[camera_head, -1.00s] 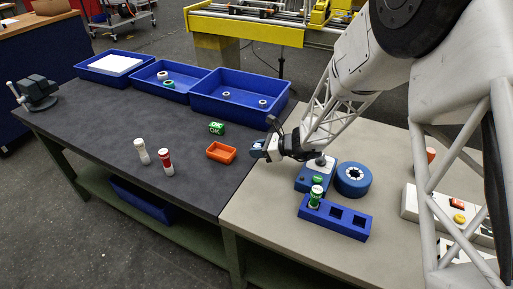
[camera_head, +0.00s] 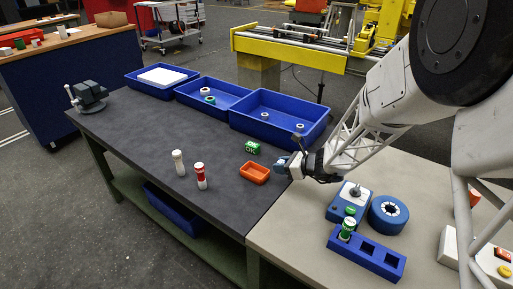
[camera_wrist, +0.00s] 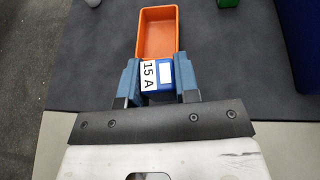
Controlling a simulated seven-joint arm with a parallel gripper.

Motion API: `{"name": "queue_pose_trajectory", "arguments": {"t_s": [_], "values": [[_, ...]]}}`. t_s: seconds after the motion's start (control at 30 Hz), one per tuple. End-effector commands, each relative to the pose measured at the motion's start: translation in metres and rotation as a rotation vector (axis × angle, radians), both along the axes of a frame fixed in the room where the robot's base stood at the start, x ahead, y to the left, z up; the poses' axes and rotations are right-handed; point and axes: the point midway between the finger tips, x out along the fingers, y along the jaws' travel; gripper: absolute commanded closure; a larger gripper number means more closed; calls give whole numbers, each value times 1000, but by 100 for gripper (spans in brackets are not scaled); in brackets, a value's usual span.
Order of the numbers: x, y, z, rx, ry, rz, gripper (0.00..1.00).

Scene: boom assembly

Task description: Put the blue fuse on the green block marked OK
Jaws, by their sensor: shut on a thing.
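The blue fuse (camera_wrist: 166,75) has a white label reading "15 A". My gripper (camera_wrist: 159,78) is shut on it, one finger on each side, just in front of the orange tray in the wrist view. In the head view my gripper (camera_head: 284,165) is right of the orange tray, above the table, and the fuse is hard to make out there. The green block marked OK (camera_head: 253,147) stands on the dark table behind the orange tray, up and left of my gripper. A bit of the green block (camera_wrist: 228,3) shows at the top edge of the wrist view.
The orange tray (camera_head: 255,173) looks empty. Two upright cylinders, one white (camera_head: 178,163) and one red and white (camera_head: 200,176), stand left of it. Blue bins (camera_head: 279,117) line the back. A blue holder (camera_head: 366,253) sits on the pale table at the right.

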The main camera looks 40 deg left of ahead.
Motion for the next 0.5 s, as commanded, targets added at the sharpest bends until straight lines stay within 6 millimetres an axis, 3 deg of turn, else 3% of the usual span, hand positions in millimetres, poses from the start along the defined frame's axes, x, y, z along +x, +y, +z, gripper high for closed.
{"name": "queue_pose_trajectory", "arguments": {"t_s": [0.3,0.5], "values": [[-6,62,22,4,0,-83,94],[-9,81,29,5,6,-114,94]]}}
